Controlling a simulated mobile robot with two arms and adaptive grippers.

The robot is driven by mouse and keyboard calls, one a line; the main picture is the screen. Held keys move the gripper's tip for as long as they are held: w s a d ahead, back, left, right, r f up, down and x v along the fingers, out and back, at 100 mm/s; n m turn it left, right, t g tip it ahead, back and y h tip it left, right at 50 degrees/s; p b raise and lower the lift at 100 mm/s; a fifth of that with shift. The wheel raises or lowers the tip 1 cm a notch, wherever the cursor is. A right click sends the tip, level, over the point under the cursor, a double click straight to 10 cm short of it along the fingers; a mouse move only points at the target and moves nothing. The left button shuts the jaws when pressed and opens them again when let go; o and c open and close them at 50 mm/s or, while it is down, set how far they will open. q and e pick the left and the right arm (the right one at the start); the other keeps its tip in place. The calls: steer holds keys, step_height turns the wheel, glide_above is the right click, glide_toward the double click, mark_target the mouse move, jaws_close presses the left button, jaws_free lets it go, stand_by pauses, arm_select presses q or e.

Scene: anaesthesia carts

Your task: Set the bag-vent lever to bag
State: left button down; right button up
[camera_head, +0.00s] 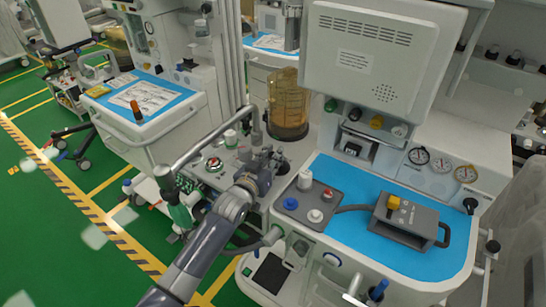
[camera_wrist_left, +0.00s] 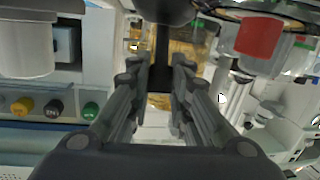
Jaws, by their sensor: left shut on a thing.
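My left gripper (camera_head: 262,160) reaches in from the lower left to the absorber part of the anaesthesia cart, just below the amber bellows canister (camera_head: 288,100). In the left wrist view its two dark fingers (camera_wrist_left: 161,75) are closed in around a narrow dark bar, which looks like the bag-vent lever (camera_wrist_left: 162,52). The bar runs down from a dark rounded part at the top edge. In the head view the gripper hides the lever, so I cannot read its setting. My right gripper is not in view.
A blue-topped work surface (camera_head: 345,243) right of my gripper carries a grey box (camera_head: 405,222) and a block with knobs.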

arm_select(q)
steer(key=shift+f, duration=0.1)
steer(key=c, duration=1.4)
jaws_free()
steer(key=shift+c, duration=0.2)
steer(key=v, duration=1.2)
